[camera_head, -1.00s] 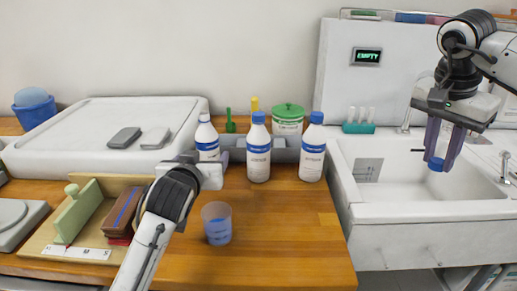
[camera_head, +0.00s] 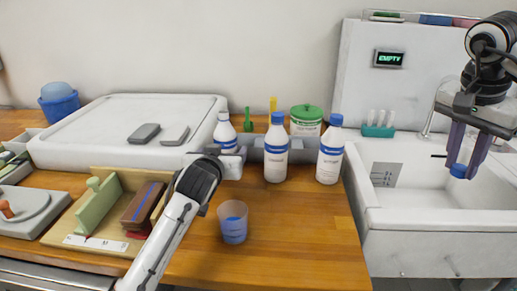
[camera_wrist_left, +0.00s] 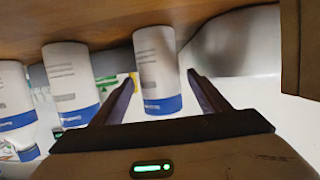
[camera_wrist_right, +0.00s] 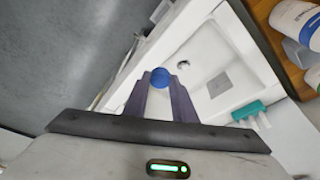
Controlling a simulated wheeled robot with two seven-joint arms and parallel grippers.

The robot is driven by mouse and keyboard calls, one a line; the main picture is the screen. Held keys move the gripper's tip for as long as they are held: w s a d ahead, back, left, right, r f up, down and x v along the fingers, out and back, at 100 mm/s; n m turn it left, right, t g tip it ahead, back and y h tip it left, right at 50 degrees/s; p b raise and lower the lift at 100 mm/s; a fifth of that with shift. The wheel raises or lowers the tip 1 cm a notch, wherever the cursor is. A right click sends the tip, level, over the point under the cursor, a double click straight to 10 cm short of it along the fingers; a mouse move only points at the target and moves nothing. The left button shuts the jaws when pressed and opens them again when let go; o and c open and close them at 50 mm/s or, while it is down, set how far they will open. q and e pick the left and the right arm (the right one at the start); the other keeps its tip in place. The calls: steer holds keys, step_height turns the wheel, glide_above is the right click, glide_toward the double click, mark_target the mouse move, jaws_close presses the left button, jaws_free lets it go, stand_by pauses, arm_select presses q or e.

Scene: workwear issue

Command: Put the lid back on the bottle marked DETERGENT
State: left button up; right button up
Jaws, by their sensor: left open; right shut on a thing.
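Three white bottles with blue-banded labels stand at the back of the wooden counter. The middle bottle (camera_head: 276,150) and right bottle (camera_head: 331,153) have blue caps. In the left wrist view, my left gripper (camera_wrist_left: 162,80) is open, with the left bottle (camera_wrist_left: 157,68) showing between its fingers, apparently not gripped. My right gripper (camera_head: 464,160) is shut on a blue lid (camera_head: 459,171), held over the sink; the lid also shows in the right wrist view (camera_wrist_right: 160,77).
A cup with blue contents (camera_head: 233,224) stands in front of the bottles. A green-lidded tub (camera_head: 306,122) is behind them. The sink (camera_head: 420,190) is at right, a teal rack (camera_head: 378,131) behind it.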

mark_target(222, 117)
arm_select(q)
steer(key=c, duration=1.5)
steer(key=shift+o, duration=0.2)
steer(key=shift+r, duration=0.2)
steer(key=shift+r, duration=4.85)
steer(key=o, duration=0.6)
steer(key=c, duration=0.7)
steer(key=shift+c, duration=0.2)
